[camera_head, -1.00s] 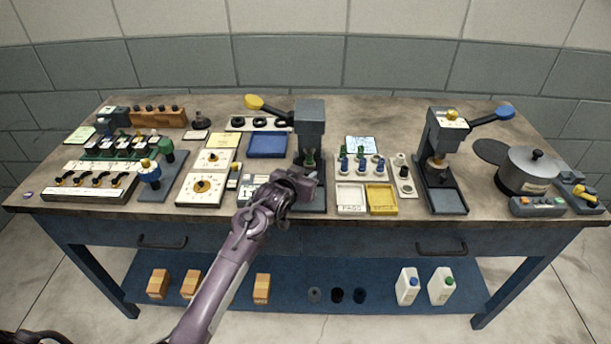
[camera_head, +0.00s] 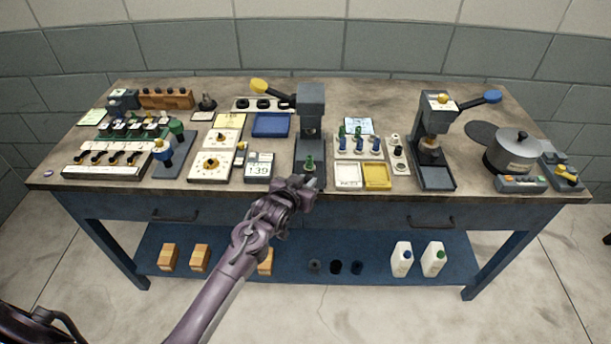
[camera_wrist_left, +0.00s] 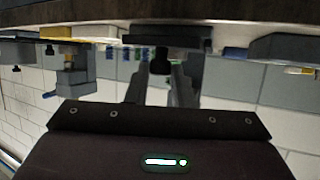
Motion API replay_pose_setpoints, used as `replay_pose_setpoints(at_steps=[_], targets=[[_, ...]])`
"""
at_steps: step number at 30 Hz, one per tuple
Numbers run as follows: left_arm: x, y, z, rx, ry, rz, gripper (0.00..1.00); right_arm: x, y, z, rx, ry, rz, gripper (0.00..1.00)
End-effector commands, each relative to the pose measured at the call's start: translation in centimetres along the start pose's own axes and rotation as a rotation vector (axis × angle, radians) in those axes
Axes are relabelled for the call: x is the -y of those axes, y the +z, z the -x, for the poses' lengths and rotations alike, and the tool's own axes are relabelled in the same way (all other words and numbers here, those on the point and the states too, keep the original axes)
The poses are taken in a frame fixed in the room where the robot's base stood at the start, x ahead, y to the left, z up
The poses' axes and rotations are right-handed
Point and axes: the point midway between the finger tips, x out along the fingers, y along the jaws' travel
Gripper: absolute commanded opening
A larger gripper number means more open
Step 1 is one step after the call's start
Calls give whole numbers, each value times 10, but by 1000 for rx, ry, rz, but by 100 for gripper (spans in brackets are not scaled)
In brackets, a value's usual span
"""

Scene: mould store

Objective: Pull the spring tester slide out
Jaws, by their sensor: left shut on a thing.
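The spring tester (camera_head: 311,98) is the dark grey press with a yellow-ended lever (camera_head: 259,86), near the middle of the bench. Its slide (camera_head: 309,178) reaches toward the bench's front edge, with a small green piece (camera_head: 309,163) standing on it in front of the press head. My left gripper (camera_head: 306,186) is at the slide's front end, shut on its dark knob (camera_wrist_left: 160,62). The inverted left wrist view shows the knob between the fingers (camera_wrist_left: 162,80). My gripper partly hides the slide's front. My right gripper is not in view.
A display reading 139 (camera_head: 259,166) stands left of the tester. White (camera_head: 348,181) and yellow (camera_head: 377,178) trays lie to its right. A second press with a blue lever (camera_head: 437,115) stands farther right. Drawer handles (camera_head: 431,222) project below the bench edge.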

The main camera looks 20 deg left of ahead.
Motion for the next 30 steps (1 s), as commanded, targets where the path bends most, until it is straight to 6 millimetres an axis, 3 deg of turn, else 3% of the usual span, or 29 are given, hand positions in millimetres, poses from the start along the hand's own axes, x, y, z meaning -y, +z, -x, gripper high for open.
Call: replay_pose_setpoints(at_steps=[5,6,11,22,30], targets=[[-3,4,0,7,5,0,0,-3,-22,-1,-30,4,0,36],[-3,5,0,8,6,0,24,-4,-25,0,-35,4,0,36],[-2,4,0,6,5,1,43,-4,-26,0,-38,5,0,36],[-1,3,5,3,3,1,43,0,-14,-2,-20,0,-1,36],[-1,5,44,5,3,1,43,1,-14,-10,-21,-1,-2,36]])
